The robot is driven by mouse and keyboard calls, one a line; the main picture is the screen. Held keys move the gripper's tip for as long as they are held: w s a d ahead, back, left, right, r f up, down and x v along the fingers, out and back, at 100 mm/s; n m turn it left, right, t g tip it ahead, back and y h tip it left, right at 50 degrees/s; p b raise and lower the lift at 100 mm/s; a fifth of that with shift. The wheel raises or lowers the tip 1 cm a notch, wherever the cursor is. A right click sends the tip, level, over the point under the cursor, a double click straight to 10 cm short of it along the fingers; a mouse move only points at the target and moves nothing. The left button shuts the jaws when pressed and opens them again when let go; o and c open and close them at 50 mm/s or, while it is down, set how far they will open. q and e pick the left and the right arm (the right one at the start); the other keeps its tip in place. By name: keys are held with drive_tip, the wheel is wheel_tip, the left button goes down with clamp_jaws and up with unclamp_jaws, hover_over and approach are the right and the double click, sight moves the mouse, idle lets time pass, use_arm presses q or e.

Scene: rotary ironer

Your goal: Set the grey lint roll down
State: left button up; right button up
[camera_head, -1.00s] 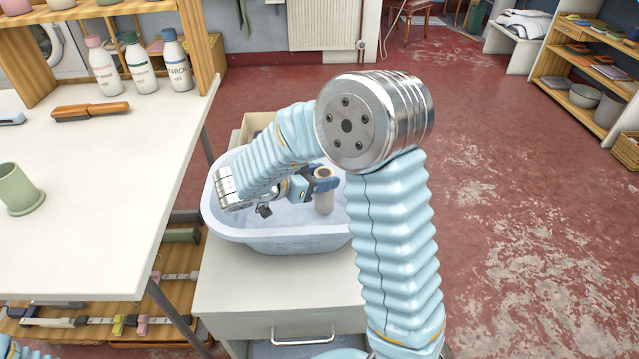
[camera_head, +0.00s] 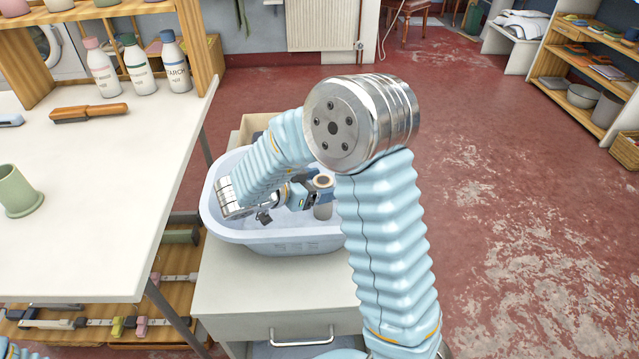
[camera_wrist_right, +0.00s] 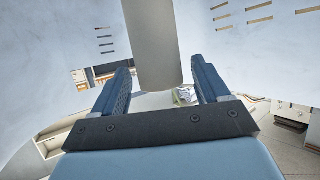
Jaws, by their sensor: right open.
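The grey lint roll (camera_head: 323,211) stands about upright inside the pale blue tub (camera_head: 290,240), its round end facing up. My right gripper (camera_head: 315,190) reaches into the tub from the left, with its fingers at the upper part of the roll. In the right wrist view the lint roll (camera_wrist_right: 152,40) lies between the two blue fingers of the right gripper (camera_wrist_right: 160,82), with a gap on each side, so the jaws are open. The roll's lower end is partly hidden by the arm, and I cannot tell whether it touches the tub's floor. My left gripper is out of view.
The tub stands on a white drawer cabinet (camera_head: 270,290); its walls surround my right gripper. The white table (camera_head: 110,190) at the left holds a green cup (camera_head: 17,190), a wooden brush (camera_head: 88,112) and several bottles. The red floor at the right is open.

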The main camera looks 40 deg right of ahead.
drive_tip(key=v, duration=0.7)
drive_tip(key=shift+a+r, duration=0.25)
drive_tip(key=shift+r, duration=0.05)
